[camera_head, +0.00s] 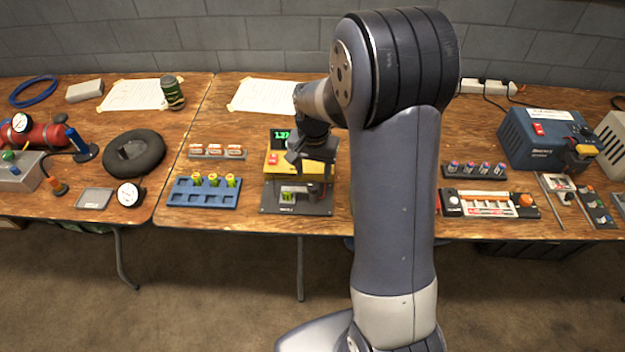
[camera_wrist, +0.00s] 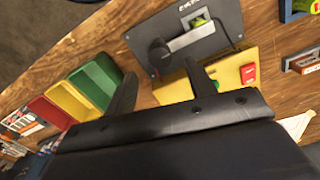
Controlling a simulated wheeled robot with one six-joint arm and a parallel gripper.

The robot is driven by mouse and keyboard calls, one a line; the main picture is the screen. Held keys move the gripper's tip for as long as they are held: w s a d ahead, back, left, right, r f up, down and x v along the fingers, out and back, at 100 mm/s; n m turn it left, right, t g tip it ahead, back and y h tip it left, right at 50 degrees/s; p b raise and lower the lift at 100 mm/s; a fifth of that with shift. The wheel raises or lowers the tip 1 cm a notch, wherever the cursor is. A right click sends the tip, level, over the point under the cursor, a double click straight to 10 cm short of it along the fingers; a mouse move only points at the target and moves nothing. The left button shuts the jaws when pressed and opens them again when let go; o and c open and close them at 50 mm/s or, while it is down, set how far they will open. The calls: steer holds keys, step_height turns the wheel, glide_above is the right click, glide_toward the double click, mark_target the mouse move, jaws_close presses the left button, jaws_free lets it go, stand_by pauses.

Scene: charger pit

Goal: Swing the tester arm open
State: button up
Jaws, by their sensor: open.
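The tester (camera_head: 272,190) stands near the front edge of the right table, with a yellow body, a lit green display and a dark base plate. In the wrist view its dark plate (camera_wrist: 212,45) carries a light metal tester arm (camera_wrist: 196,38) with a black knob (camera_wrist: 158,54) at one end. The tester arm lies across the plate beside a green cell (camera_wrist: 201,21). My gripper (camera_wrist: 160,70) is open and empty, its two fingers apart, with the knob beyond the gap. In the head view my gripper (camera_head: 298,161) hangs over the tester and hides part of it; contact cannot be told.
A blue rack (camera_head: 203,198) with several cells stands left of the tester. A grey strip of packs (camera_head: 217,151) lies behind it. Green, yellow and red bins (camera_wrist: 72,92) show close beside my gripper. A charger (camera_head: 490,205) and blue power unit (camera_head: 545,140) stand at right.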

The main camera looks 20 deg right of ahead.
mark_target(313, 184)
steer(key=shift+f, duration=2.2)
jaws_close()
